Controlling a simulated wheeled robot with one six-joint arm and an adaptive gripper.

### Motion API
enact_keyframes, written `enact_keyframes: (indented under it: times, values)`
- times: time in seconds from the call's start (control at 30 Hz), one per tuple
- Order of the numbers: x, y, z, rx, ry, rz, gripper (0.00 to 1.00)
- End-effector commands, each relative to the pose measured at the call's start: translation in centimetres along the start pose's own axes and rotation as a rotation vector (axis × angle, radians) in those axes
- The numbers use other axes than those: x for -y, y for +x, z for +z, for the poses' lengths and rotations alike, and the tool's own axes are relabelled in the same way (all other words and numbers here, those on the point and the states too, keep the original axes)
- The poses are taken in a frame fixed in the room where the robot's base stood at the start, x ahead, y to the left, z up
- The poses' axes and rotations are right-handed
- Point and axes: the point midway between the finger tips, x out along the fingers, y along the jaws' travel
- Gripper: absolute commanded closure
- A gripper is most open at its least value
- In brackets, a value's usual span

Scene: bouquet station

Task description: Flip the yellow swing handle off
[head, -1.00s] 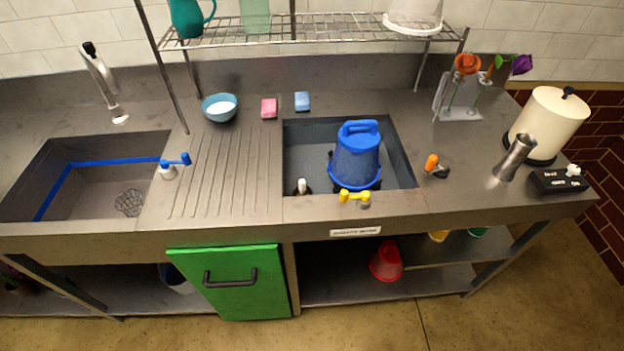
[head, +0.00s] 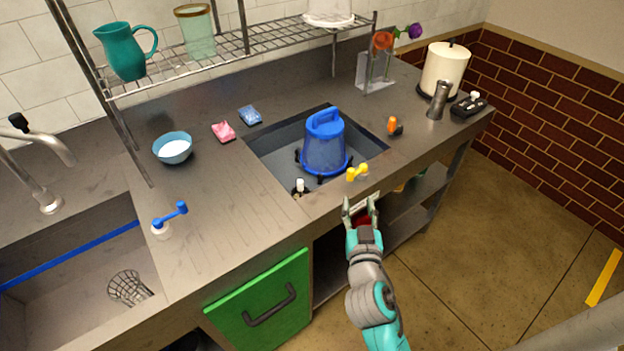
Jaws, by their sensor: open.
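The yellow swing handle (head: 357,173) sits on the counter's front rim, just in front of the basin with the blue bucket. Its bar lies roughly along the counter edge, with one end toward the right. My gripper (head: 360,203) is open and empty. In the picture it is just below the yellow handle, in front of the counter edge, with its fingers pointing toward the counter. It appears apart from the handle.
The blue bucket (head: 325,146) stands in the small basin (head: 272,150) behind the handle. The green door (head: 262,308) is below.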

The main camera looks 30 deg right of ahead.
Motion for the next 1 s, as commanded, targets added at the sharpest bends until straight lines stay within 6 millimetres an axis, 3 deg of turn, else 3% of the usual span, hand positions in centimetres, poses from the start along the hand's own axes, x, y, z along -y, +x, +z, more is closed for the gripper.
enact_keyframes:
  times: [0.27,0.7,1.0]
  values:
    - [-0.4,2.0,-0.9,-0.016,0.011,0.030,0.55]
    - [-0.6,8.9,-1.0,-0.016,0.011,0.028,0.55]
    - [-0.6,11.5,-1.0,-0.015,0.010,0.026,0.55]
